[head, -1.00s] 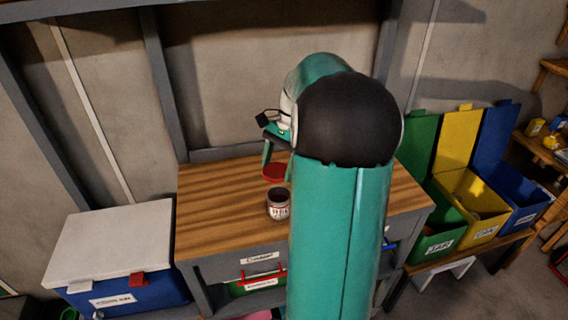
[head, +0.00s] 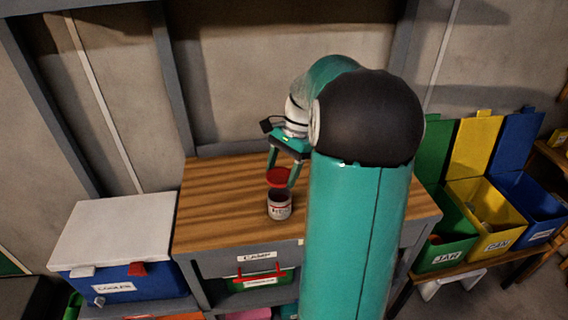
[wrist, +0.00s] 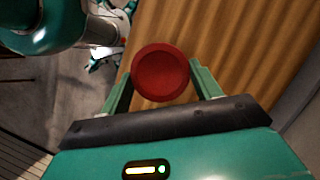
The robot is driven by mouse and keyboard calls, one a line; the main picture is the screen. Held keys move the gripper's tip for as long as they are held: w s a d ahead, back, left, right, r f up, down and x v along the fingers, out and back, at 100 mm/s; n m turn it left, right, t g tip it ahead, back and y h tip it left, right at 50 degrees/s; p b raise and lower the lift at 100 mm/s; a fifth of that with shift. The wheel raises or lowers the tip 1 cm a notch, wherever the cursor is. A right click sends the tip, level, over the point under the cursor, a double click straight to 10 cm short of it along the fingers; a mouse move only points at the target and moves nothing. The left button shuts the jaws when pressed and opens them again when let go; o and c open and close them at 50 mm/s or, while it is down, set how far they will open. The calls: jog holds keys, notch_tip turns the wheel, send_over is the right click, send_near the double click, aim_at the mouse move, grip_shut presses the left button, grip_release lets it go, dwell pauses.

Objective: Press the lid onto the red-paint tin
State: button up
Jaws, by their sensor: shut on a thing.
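The paint tin (head: 279,207), a small tin with a white and red label, stands upright on the wooden workbench, its top open and dark. The round red lid (head: 279,176) is held by my gripper (head: 281,178) above the bench, just behind the tin in the head view. The lid is apart from the tin. In the wrist view the lid (wrist: 161,73) sits between the two green fingers, and my gripper (wrist: 162,80) is shut on it. The tin is not visible in the wrist view, where the lid may hide it.
The workbench top (head: 215,215) is otherwise clear on the left. A blue cooler (head: 125,250) with a white lid stands to its left. Green, yellow and blue bins (head: 485,215) stand to the right. A shelf under the bench holds a green box with a red handle (head: 262,280).

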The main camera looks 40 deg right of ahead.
jog(key=shift+a+f, duration=0.2)
jog(key=shift+f, duration=0.2)
jog(key=shift+d+f, duration=0.15)
jog(key=shift+f, duration=1.45)
jog(key=shift+f, duration=0.6)
dwell(0.5)
jog(key=o, duration=1.3)
jog(key=shift+r, duration=3.5)
